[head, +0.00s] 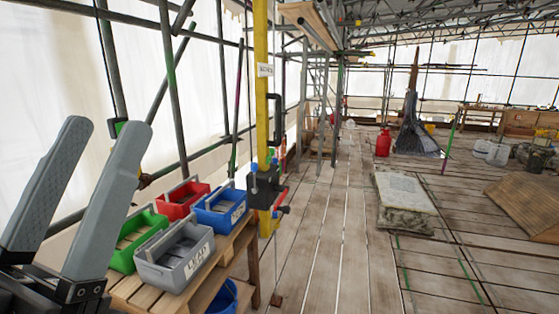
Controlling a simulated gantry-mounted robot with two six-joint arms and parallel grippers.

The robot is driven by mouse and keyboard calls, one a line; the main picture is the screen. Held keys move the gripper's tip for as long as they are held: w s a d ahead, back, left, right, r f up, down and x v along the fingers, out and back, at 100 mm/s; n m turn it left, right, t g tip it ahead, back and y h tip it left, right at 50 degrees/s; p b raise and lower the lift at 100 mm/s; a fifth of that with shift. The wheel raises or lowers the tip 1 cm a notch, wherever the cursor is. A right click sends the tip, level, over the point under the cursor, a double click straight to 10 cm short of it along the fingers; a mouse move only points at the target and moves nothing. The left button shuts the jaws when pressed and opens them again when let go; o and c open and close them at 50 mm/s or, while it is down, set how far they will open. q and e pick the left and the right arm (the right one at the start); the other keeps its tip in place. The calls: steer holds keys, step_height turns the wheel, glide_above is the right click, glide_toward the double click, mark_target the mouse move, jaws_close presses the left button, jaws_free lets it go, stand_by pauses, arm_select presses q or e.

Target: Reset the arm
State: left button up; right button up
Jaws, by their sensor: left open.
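My left gripper (98,140) is at the left of the head view, with its two grey fingers pointing up and a gap between them. It is open and nothing is between the fingers. It stands in front of and to the left of a wooden bench with tool totes, apart from them as far as I can see. My right gripper is not in view.
Green (125,242), grey (174,257), red (184,200) and blue (220,208) totes stand on the wooden bench (128,290). A yellow post (261,120) carries a dark clamp. A red canister (383,143) and spire (412,115) stand farther back.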

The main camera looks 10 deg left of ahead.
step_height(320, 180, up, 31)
steer(key=p, duration=3.1)
